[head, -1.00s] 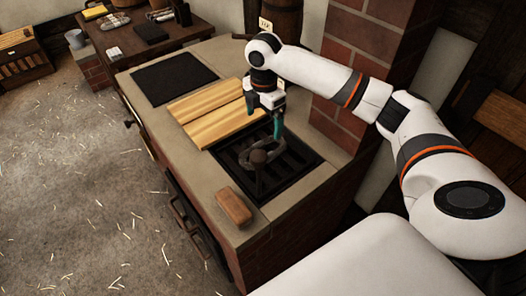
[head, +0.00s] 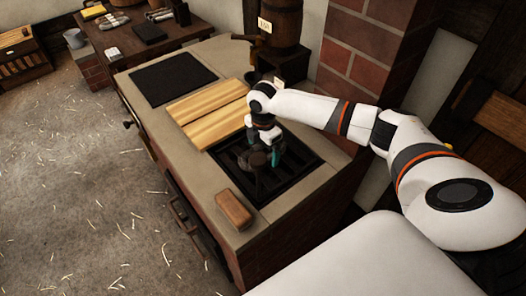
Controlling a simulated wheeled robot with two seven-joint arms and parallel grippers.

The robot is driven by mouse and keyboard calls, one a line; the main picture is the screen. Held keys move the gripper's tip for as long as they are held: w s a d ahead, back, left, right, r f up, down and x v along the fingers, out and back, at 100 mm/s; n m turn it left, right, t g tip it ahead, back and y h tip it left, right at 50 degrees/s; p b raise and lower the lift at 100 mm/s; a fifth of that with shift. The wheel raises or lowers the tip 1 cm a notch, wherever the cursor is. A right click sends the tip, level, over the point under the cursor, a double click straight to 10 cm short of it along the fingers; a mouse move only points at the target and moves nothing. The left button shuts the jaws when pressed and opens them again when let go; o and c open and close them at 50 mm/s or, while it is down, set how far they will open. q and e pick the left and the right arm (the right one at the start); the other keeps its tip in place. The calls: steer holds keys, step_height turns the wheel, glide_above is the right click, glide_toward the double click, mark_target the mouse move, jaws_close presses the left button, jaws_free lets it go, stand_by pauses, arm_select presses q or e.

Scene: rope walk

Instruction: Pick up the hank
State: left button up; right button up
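My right gripper (head: 265,158) points down over the dark grate (head: 290,177) set in the stone-topped bench. A teal fingertip shows on its right side. A dark, rounded thing (head: 257,183) stands on the grate directly under the gripper, its upper part partly hidden by it. I cannot tell whether this is the hank, or whether the fingers touch it or are closed. No thing is clearly recognisable as a hank; small pale bundles (head: 160,14) lie on the far table. My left gripper is not in view.
A wooden board (head: 208,108) and a black plate (head: 172,78) lie left of the grate. A brown block (head: 234,209) sits at the bench's near edge. A brick pillar (head: 350,70) and barrel (head: 282,20) stand behind. The straw-strewn floor on the left is open.

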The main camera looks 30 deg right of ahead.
steer(key=shift+f, duration=0.3)
steer(key=c, duration=1.2)
steer(key=shift+r, duration=0.15)
